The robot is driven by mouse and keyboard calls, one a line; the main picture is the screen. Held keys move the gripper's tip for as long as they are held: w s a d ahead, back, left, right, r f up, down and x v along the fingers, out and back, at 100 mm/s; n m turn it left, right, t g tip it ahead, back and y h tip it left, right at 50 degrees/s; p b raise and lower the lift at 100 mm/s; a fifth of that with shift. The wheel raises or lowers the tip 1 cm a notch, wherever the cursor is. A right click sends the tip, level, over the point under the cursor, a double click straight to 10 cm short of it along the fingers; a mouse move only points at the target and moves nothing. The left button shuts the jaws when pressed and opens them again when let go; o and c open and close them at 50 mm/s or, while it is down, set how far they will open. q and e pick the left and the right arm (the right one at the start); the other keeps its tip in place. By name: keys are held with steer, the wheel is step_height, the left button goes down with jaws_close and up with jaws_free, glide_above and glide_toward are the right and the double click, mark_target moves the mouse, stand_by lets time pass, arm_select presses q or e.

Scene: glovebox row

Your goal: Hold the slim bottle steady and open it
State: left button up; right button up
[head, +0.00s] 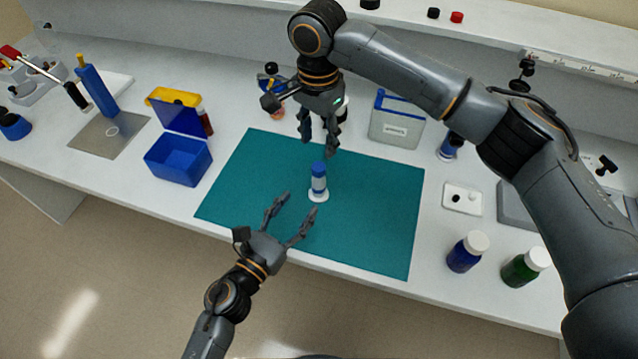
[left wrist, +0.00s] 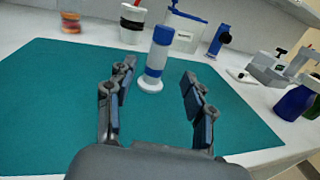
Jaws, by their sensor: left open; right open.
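The slim bottle (head: 318,183) stands upright on the green mat (head: 380,225), with a blue cap, a pale body with a blue band and a white round base. It also shows in the left wrist view (left wrist: 154,62), ahead of the fingers. My left gripper (head: 290,215) is open and empty, low over the mat in front of the bottle, its fingers pointing toward it without touching. My right gripper (head: 319,147) is open and empty, just behind and above the bottle's cap, fingers pointing down. The left fingers (left wrist: 160,95) frame the space before the bottle in the wrist view.
A blue box with raised lid (head: 178,165) stands left of the mat. A clear bin (head: 396,125) stands behind it. A blue bottle (head: 464,255) and a green bottle (head: 522,270), both white-capped, stand at the right. The mat around the slim bottle is clear.

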mark_target(316, 181)
arm_select(q)
steer(key=x, duration=1)
jaws_close()
